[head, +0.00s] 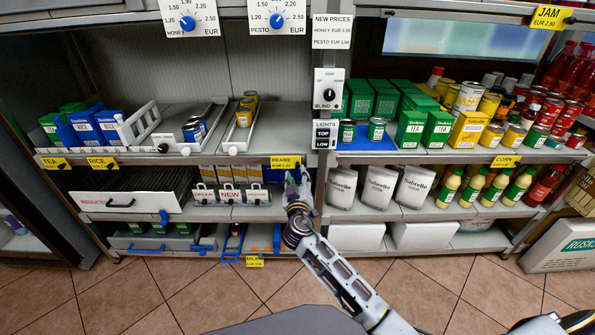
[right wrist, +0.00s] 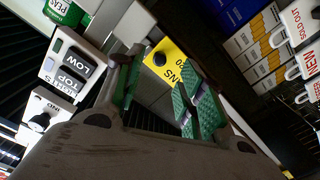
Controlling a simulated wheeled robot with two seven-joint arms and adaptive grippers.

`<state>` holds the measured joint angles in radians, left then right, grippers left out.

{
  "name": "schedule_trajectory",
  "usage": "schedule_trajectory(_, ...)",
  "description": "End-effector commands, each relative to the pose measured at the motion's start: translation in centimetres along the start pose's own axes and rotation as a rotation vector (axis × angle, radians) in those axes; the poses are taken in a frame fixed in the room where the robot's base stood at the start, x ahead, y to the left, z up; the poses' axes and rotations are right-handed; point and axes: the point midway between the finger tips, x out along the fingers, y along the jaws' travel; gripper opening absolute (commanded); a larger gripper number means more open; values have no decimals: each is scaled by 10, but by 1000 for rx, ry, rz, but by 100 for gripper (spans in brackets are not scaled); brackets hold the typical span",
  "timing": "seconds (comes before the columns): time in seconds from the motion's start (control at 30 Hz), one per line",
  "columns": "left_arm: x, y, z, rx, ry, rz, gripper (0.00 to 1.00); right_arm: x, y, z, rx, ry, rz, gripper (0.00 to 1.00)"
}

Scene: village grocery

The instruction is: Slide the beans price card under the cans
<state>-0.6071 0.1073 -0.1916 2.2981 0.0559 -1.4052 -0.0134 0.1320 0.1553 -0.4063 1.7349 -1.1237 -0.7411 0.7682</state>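The yellow BEANS price card (head: 285,162) is on the front edge of the middle shelf, left of the LIGHTS switch panel. In the right wrist view the yellow card (right wrist: 163,62) shows partly, with a round black knob on it. My right gripper (head: 299,188) is just below and right of the card in the head view. In the right wrist view my right gripper (right wrist: 160,90) has its green-padded fingers apart, with the card beyond the gap; contact cannot be told. Yellow cans (head: 245,110) and blue cans (head: 194,130) stand in shelf lanes. My left gripper is out of view.
The LIGHTS panel (head: 323,134) and BLIND switch (head: 328,88) are on the post close to my right gripper. Green cans (head: 376,128) stand right of the post. The shelf right of the yellow cans' lane has bare space.

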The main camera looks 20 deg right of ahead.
Motion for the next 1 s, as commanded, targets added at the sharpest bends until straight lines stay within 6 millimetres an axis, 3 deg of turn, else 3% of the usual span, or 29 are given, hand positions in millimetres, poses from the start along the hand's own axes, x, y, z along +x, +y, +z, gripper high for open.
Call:
schedule_trajectory(0.5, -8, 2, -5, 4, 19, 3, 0, 41, 0, 0, 1, 0, 0, 39)
schedule_trajectory(0.97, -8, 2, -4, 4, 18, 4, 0, 46, 0, 0, 1, -1, 0, 39)
schedule_trajectory(1.0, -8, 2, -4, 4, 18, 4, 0, 46, 0, 0, 1, -1, 0, 34)
